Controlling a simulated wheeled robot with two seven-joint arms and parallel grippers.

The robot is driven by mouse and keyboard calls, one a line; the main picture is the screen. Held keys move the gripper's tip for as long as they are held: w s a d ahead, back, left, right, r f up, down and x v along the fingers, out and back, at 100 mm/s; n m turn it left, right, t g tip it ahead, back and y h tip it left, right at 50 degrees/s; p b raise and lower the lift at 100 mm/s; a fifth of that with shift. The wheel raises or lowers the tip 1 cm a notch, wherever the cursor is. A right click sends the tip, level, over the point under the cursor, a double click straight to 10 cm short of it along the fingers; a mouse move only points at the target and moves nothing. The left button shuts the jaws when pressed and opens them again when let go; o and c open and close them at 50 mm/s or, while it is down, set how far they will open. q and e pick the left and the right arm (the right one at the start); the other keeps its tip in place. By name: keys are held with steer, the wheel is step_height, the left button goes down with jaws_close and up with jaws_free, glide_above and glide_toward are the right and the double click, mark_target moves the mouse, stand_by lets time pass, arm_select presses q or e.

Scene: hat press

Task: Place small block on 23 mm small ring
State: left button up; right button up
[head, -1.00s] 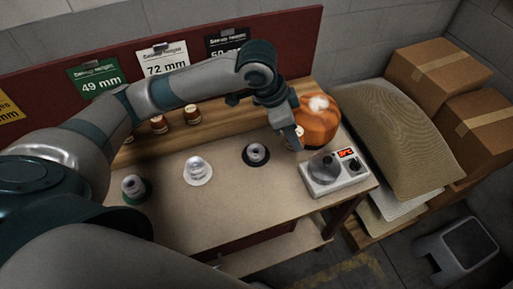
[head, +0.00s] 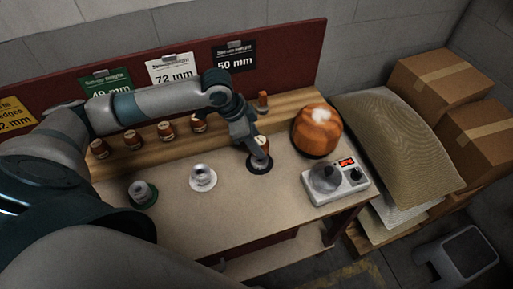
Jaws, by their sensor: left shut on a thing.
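My left gripper (head: 257,152) is low over the right end of the table, its fingers pointing down at the black-based ring (head: 260,168). It is shut on a small brown block (head: 264,143), mostly hidden by the fingers. The block is at or just above the ring; I cannot tell whether they touch. A white-based ring (head: 203,179) and a green-based ring (head: 142,194) stand to the left. No 23 mm mark is readable on any ring. My right gripper is not in view.
Several brown blocks (head: 166,131) stand on the wooden shelf behind. A copper dome (head: 317,130) and a white device with a red display (head: 334,182) are at right. Signs hang on the red back board (head: 285,45). The table's front middle is clear.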

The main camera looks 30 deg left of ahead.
arm_select(q)
step_height(320, 180, down, 3)
steer(key=shift+f+p, duration=0.2)
steer(key=shift+p, duration=0.5)
steer(key=shift+f, duration=0.3)
steer(key=o, duration=1.1)
steer(key=shift+f, duration=0.15)
